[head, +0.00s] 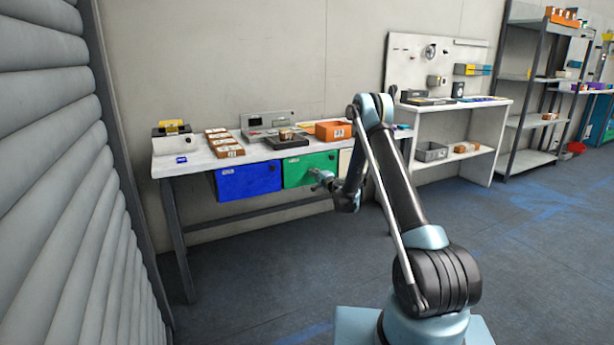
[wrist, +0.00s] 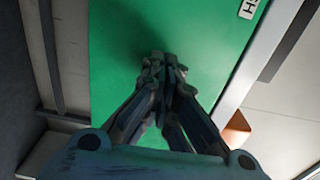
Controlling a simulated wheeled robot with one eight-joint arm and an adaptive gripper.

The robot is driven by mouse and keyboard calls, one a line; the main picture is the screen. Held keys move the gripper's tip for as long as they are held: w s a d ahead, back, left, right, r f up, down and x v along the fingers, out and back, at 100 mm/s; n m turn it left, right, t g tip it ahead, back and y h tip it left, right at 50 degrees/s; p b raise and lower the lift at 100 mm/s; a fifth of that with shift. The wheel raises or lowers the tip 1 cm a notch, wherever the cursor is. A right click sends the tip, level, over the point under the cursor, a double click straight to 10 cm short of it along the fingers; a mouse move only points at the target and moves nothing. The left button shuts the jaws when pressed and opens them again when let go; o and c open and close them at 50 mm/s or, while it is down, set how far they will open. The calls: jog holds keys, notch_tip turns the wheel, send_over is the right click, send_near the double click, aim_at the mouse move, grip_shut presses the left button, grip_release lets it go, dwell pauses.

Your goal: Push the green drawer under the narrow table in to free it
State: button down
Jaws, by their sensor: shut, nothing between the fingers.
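The green drawer (head: 308,167) hangs under the narrow table (head: 262,152), between a blue drawer on its left and a pale drawer on its right. Its green front (wrist: 215,45) fills the middle of the wrist view, with part of a white label at the top right. My gripper (head: 318,181) is in front of the lower part of the green front, with its fingers shut and nothing between them. In the wrist view the closed fingertips (wrist: 165,62) are at or very near the green surface; I cannot tell whether they touch. My arm hides part of the pale drawer.
The blue drawer (head: 248,181) is beside the green one. On the tabletop are an orange bin (head: 333,130), a dark tray (head: 287,142) and several small boxes. A white shelf table (head: 455,112) stands to the right. A ribbed grey shutter (head: 60,190) borders the left. Floor in front is clear.

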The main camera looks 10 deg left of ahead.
jog(key=shift+x, duration=0.8)
jog(key=v, duration=1.3)
dwell(0.5)
jog(key=shift+d, duration=0.1)
